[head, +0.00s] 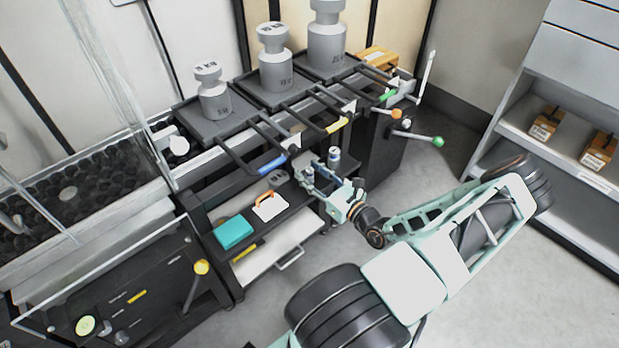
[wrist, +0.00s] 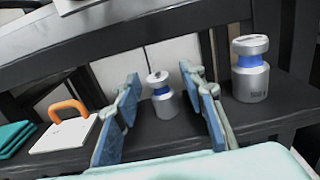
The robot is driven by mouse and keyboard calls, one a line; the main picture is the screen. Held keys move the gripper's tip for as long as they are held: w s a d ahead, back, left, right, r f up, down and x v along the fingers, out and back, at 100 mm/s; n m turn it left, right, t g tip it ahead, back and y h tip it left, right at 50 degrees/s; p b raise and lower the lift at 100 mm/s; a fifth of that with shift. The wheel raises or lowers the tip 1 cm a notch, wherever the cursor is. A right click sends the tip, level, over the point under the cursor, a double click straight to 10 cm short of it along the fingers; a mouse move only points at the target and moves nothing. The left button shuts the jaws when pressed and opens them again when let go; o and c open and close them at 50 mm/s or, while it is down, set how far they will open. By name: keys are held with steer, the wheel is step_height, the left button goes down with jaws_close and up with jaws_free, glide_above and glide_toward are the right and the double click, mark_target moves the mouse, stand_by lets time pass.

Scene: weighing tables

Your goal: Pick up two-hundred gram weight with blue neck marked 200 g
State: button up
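A small silver weight with a blue neck (wrist: 163,102) stands upright on the dark shelf, framed between my fingers in the wrist view; its marking is not readable. My gripper (wrist: 160,112) is open, with blue-padded fingers on either side of this weight and visible space between. In the head view my gripper (head: 316,174) reaches over the shelf's right part, with the small weight (head: 308,172) by its fingers.
A white block with an orange handle (wrist: 66,128) and a teal folded cloth (head: 232,232) lie left on the shelf (head: 262,232). Dark frame bars (wrist: 130,35) run behind and above. Large grey weights (head: 275,60) stand on platforms above.

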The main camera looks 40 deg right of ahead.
steer(key=shift+w, duration=0.15)
jaws_close()
steer(key=shift+r, duration=0.1)
stand_by(0.3)
